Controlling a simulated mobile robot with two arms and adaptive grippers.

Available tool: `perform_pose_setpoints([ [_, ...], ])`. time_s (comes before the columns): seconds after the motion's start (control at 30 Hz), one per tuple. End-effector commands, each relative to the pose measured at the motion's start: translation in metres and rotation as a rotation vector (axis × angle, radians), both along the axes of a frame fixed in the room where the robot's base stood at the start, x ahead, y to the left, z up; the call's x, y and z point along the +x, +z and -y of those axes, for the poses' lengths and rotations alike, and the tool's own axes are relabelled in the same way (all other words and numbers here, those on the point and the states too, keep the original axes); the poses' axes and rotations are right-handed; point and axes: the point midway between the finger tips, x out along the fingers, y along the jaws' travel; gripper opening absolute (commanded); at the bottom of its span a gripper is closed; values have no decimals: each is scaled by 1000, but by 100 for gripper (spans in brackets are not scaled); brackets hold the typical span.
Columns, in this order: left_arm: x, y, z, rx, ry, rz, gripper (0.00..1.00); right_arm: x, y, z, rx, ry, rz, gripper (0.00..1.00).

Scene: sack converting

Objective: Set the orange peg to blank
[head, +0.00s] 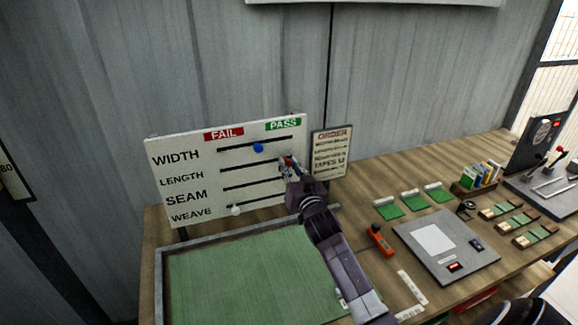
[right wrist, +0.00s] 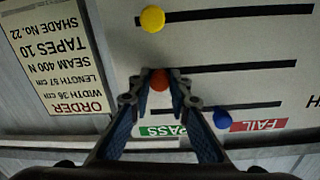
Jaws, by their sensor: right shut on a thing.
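The white board (head: 160,180) has rows for WIDTH, LENGTH, SEAM and WEAVE, each with a dark slot, under FAIL at left and PASS at right. My right gripper (head: 288,163) is at the PASS end of the LENGTH slot. In the right wrist view, its fingers are shut on the orange peg (right wrist: 160,84), at that end of the slot. The blue peg (head: 258,148) is mid-slot on WIDTH. The yellow peg (right wrist: 152,18) is toward the PASS end of SEAM; my gripper hides it in the head view. The white peg (head: 236,210) is at the FAIL end of WEAVE. My left gripper is out of view.
An order card (head: 332,150) stands right of the board, close to my right gripper. A framed green mat (head: 235,285) lies before the board. Right of my arm are an orange tool (head: 379,239), a grey panel (head: 470,262) and several green pieces.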

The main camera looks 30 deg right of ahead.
Motion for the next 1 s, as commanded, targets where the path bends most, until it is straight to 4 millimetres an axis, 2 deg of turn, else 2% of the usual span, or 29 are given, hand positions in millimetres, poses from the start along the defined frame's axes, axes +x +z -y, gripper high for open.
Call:
perform_pose_setpoints([
  [0.23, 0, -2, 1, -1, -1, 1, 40, 2, -1, -7, 3, 1, 0, 0],
  [0.5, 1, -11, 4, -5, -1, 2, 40, 13, -3, -55, 8, 2, 2, 0],
  [0.7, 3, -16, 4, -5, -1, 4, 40, 19, -2, -79, 4, 0, -2, 0],
  [1.0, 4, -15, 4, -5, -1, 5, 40, 20, -1, -83, 1, -1, -3, 0],
])
